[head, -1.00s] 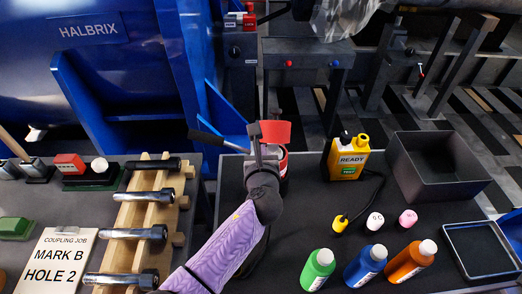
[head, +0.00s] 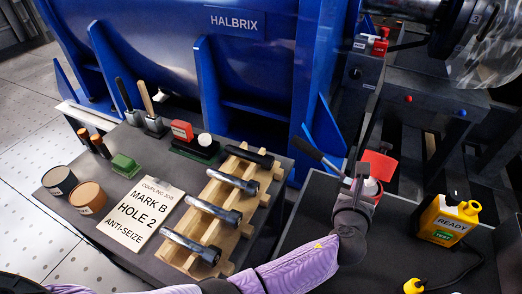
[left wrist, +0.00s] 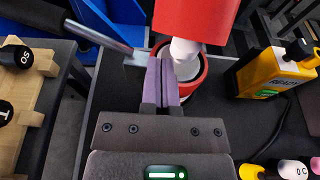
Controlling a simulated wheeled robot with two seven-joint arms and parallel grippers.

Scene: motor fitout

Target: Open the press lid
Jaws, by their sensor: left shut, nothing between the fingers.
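The press appears as a red-rimmed round pot (left wrist: 200,78) with a pale inside, and a red flap-like lid (head: 378,165) stands tilted up above it. The lid also shows at the top of the left wrist view (left wrist: 195,18), with a white rounded piece (left wrist: 184,48) under it. A metal lever with a black grip (head: 318,150) reaches to the press from the left. My left gripper (head: 360,172) is shut and empty, its fingertips (left wrist: 165,68) close to the near left of the pot rim and white piece. Whether they touch is unclear. My right gripper is not in view.
A yellow READY unit (head: 447,222) stands right of the press on the dark bench. A wooden rack (head: 228,220) with several bolts and a COUPLING JOB card (head: 143,212) are on the left bench. The blue HALBRIX machine (head: 260,70) rises behind.

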